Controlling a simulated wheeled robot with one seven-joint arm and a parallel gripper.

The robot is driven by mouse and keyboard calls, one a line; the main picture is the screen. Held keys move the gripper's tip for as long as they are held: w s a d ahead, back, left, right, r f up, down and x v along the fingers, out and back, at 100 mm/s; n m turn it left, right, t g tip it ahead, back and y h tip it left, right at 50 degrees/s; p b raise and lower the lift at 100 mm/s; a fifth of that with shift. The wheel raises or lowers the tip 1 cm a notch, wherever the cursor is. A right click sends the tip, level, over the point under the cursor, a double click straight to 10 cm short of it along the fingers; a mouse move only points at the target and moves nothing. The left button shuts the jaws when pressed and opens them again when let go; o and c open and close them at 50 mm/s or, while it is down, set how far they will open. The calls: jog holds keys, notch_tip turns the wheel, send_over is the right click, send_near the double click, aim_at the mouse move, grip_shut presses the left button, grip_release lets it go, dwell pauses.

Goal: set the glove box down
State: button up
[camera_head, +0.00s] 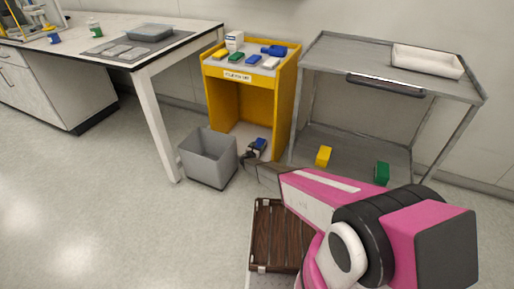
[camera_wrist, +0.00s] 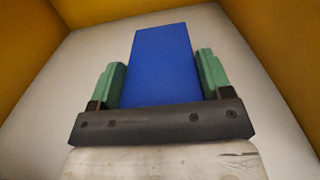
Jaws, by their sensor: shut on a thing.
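A blue box (camera_wrist: 160,48), which I take to be the glove box, is held between the green finger pads of my gripper (camera_wrist: 163,76) in the wrist view. In the head view the blue box (camera_head: 259,143) and my gripper (camera_head: 254,150) are inside the open lower space of the yellow stand (camera_head: 242,105). The stand's pale inner floor (camera_wrist: 65,85) and yellow walls surround the box in the wrist view. I cannot tell whether the box touches that floor.
Several small boxes sit on the stand's top (camera_head: 287,50). A grey bin (camera_head: 207,160) stands close on the left. A wooden crate (camera_head: 275,235) is in front.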

jog(key=o, duration=1.1)
jog(key=shift+c, duration=0.2)
jog(key=shift+r, duration=0.15)
jog(key=v, duration=1.2)
jog(key=shift+s, duration=0.1)
